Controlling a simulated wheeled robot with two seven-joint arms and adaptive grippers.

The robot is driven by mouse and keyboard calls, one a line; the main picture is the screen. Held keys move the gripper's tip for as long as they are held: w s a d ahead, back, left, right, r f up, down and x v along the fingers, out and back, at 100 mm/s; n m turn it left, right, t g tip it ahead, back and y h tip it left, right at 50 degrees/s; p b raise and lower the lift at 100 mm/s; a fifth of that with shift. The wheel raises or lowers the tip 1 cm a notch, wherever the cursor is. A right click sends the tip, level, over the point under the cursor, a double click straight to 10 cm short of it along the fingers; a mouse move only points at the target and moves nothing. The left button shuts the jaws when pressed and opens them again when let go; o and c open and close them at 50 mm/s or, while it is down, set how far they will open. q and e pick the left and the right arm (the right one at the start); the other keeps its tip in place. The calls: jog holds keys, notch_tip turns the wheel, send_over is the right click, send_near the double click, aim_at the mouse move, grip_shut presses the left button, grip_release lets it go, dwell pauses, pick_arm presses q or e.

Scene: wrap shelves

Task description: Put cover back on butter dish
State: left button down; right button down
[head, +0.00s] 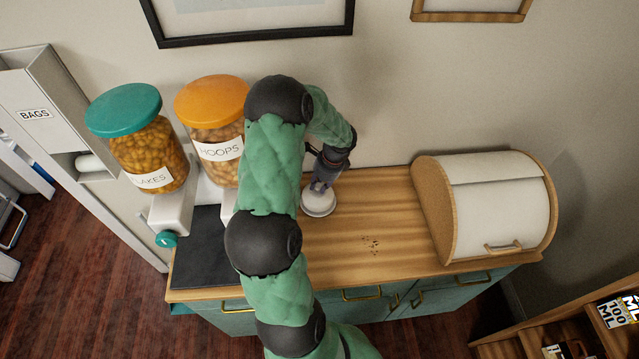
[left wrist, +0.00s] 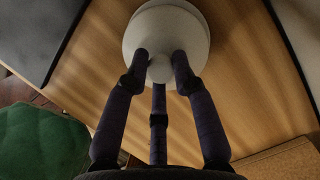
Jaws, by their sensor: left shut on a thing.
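The white round cover (head: 318,203) is on or just above the wooden counter top, near the wall. It also shows in the left wrist view (left wrist: 190,38), with a small round knob in its middle. My left gripper (head: 322,184) reaches down over it, and in the left wrist view its dark fingers (left wrist: 160,68) are shut around the knob. A pale rim shows around the cover; I cannot tell whether this is the dish under it or the cover's own edge. My right gripper is not in view.
Two jar dispensers, flakes (head: 150,150) and hoops (head: 213,135), stand on the left by a dark slab (head: 200,255). A white bread bin (head: 500,205) stands at the right. The counter (head: 375,215) between is clear except for some crumbs (head: 371,244).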

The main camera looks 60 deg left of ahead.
pick_arm(q)
jog(key=shift+f, duration=0.35)
dwell(1.0)
jog(key=shift+c, duration=2.3)
grip_release()
jog(key=shift+r, duration=0.15)
jog(key=shift+r+p, duration=2.65)
jog(key=shift+r, duration=0.75)
grip_shut()
